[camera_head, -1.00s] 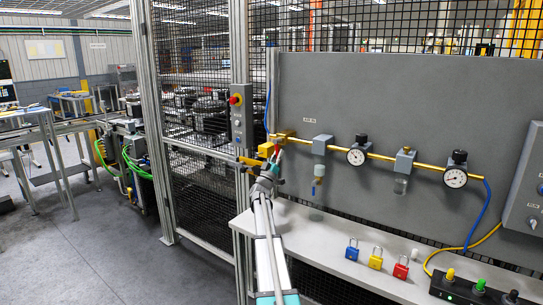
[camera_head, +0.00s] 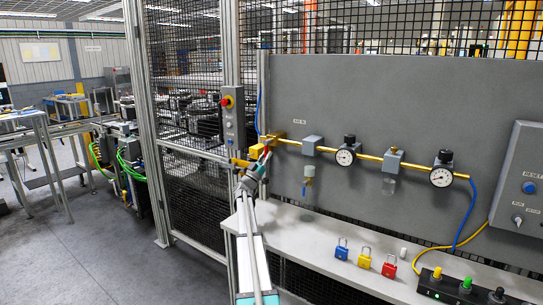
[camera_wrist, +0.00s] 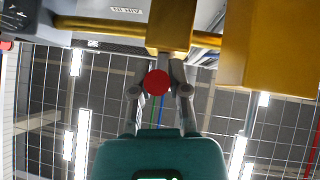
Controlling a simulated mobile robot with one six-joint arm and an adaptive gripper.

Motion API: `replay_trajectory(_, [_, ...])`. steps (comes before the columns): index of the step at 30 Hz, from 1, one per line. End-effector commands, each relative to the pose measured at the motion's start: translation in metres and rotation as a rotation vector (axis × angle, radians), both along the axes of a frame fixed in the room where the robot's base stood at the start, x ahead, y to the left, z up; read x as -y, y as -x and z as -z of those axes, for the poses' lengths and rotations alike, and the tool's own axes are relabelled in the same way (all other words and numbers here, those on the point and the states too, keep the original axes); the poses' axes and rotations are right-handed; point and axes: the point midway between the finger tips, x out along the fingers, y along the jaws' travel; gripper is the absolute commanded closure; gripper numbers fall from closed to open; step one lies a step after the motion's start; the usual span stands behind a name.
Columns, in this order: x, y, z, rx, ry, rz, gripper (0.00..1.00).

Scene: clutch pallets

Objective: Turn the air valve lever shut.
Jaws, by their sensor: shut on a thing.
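The air valve (camera_head: 271,138) is a brass body at the left end of the yellow air pipe on the grey panel. In the wrist view its brass body (camera_wrist: 170,25) is just beyond my fingertips. The red lever (camera_head: 268,151) is small and partly hidden by my gripper (camera_head: 264,157). In the wrist view the lever's round red end (camera_wrist: 156,82) sits between my two fingertips (camera_wrist: 158,88), which are closed on it. The lever's exact angle is hard to tell.
A yellow block (camera_head: 256,150) is close beside the valve. Gauges (camera_head: 345,157) and regulators line the pipe to the right. A shelf (camera_head: 300,222) below holds blue, yellow and red padlocks (camera_head: 364,258). A fence post (camera_head: 232,110) with a button box (camera_head: 232,122) stands left.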

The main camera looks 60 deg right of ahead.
Motion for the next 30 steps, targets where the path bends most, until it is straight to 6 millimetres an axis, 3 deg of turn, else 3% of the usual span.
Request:
replay_trajectory(4, [-0.001,-0.001,0.000,-0.006,0.004,-0.002,1.00])
replay_trajectory(5, [-0.001,0.000,0.000,-0.005,0.004,-0.001,0.77])
replay_trajectory(9, [0.003,0.004,0.000,-0.005,0.003,0.004,0.51])
replay_trajectory(11, [0.005,0.006,0.000,-0.003,0.002,0.007,0.43])
replay_trajectory(30, [0.011,0.014,0.000,-0.001,0.001,0.018,0.43])
